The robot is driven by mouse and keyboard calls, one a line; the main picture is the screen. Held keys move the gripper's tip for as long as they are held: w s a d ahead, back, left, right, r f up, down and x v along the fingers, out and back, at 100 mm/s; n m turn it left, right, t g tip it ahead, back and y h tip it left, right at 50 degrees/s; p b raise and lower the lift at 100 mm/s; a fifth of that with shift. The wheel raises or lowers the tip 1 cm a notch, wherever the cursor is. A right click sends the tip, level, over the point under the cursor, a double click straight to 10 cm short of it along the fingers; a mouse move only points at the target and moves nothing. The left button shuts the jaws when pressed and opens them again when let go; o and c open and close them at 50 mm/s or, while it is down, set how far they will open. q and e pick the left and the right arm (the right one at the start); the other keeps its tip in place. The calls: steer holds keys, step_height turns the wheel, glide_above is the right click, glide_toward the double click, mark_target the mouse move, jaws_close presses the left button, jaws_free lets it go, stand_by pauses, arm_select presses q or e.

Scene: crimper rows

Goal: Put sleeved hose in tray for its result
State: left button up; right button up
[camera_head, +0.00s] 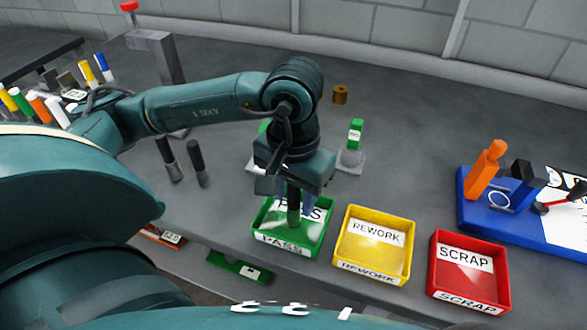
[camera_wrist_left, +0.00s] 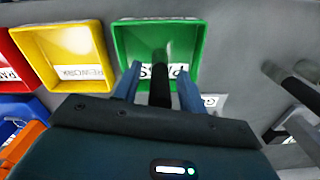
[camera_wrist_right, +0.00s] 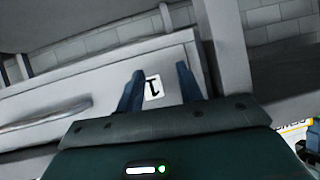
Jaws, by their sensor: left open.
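The green PASS tray (camera_head: 324,233) stands at the front of the bench, left of the other trays. A sleeved hose (camera_head: 294,207), a dark upright rod, is at this tray below my left gripper (camera_head: 290,184). In the left wrist view, the hose (camera_wrist_left: 160,85) lies between the two fingers of my left gripper (camera_wrist_left: 158,88), which are apart. Whether the hose touches the tray floor cannot be told. The yellow REWORK tray (camera_head: 373,265) and red SCRAP tray (camera_head: 470,287) stand to the right. My right gripper (camera_wrist_right: 160,88) is open and empty, facing a panel marked 1.
Two dark rods (camera_head: 198,165) stand left of the trays. A blue fixture (camera_head: 480,208) with an orange block is at the right. Coloured markers (camera_head: 103,68) and a grey post (camera_head: 168,60) are at the left.

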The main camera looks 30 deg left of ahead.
arm_select(q)
step_height(320, 180, up, 12)
steer(key=shift+r+p, duration=0.1)
steer(key=shift+p, duration=0.3)
steer(key=shift+s, duration=0.1)
stand_by(0.4)
